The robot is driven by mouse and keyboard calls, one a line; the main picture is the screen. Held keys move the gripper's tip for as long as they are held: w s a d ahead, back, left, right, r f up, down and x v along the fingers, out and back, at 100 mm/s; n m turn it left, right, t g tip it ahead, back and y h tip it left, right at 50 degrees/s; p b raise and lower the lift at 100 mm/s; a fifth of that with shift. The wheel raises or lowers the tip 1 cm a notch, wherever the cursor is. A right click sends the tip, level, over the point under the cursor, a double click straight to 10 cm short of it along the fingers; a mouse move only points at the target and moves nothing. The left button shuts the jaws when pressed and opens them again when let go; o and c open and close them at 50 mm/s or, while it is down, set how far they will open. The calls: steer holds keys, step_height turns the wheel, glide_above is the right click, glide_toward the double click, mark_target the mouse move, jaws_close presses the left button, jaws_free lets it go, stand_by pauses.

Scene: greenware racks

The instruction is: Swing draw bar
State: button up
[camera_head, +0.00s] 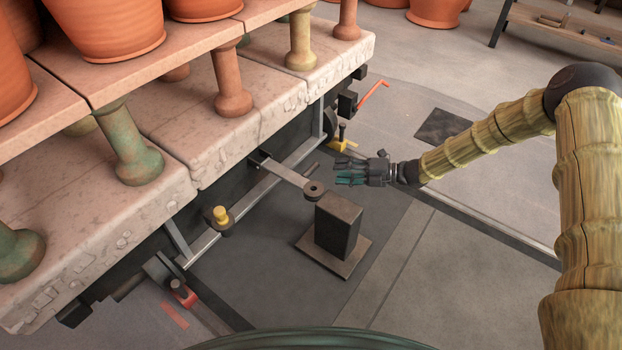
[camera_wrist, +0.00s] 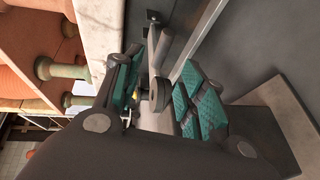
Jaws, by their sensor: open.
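The draw bar (camera_head: 288,174) is a flat grey metal bar that juts from the rack's undercarriage. It ends in a dark round eye (camera_head: 314,189) near a black block post (camera_head: 338,222). My gripper (camera_head: 348,175), with teal finger pads, is open just right of the bar's end in the head view. In the wrist view, a dark round piece (camera_wrist: 160,96), apparently the bar's end, shows between the spread fingers of my gripper (camera_wrist: 163,88). I cannot tell whether the fingers touch it. My gripper's own body hides the lower part of that view.
The stone-decked rack (camera_head: 235,135) bears orange pots (camera_head: 107,28) on short pillars. Below it are a yellow knob (camera_head: 220,216), a red pedal (camera_head: 184,294) and a red-orange lever (camera_head: 373,95). The post's base plate (camera_head: 350,262) lies on the floor. Open floor lies to the right.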

mark_target(312, 170)
steer(key=shift+w+b+x, duration=0.15)
steer(key=shift+b+x, duration=1.25)
steer(key=shift+x, duration=1.3)
steer(key=shift+w+b+x, duration=0.15)
steer(key=shift+b+x, duration=1.2)
steer(key=shift+x, duration=1.35)
steer(key=shift+d+f, duration=0.1)
steer(key=shift+f, duration=0.1)
steer(key=shift+c, duration=0.5)
jaws_close()
